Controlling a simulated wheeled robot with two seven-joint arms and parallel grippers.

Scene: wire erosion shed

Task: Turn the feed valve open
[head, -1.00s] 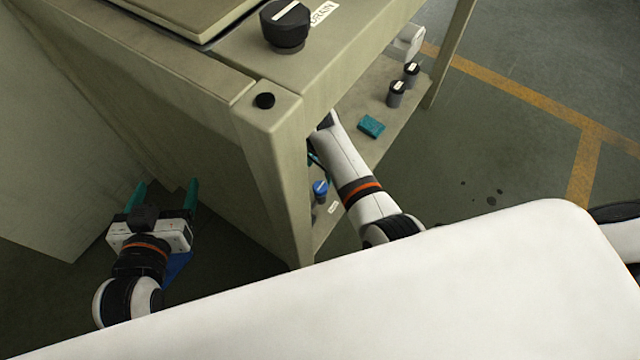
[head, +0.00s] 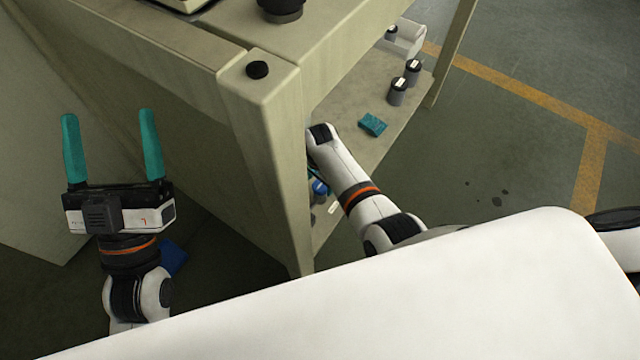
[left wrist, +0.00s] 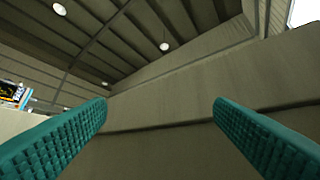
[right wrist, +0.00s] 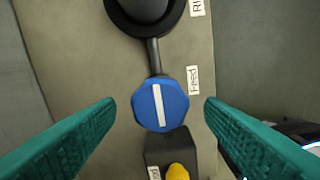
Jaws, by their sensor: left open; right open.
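The feed valve's blue many-sided knob (right wrist: 160,104) has a white stripe, nearly upright with a slight tilt, in the right wrist view. A "Feed" label (right wrist: 194,80) sits beside it. My right gripper (right wrist: 160,108) is open, its teal fingers on either side of the knob with gaps showing. In the head view that gripper is mostly hidden by the bench corner; a blue knob (head: 320,188) shows there beside my arm. My left gripper (head: 109,130) is open and empty, fingers upward, left of the bench.
The bench (head: 275,150) has a corner leg between my arms. On its lower shelf (head: 350,92) are a teal sponge (head: 373,124) and dark canisters (head: 397,92).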

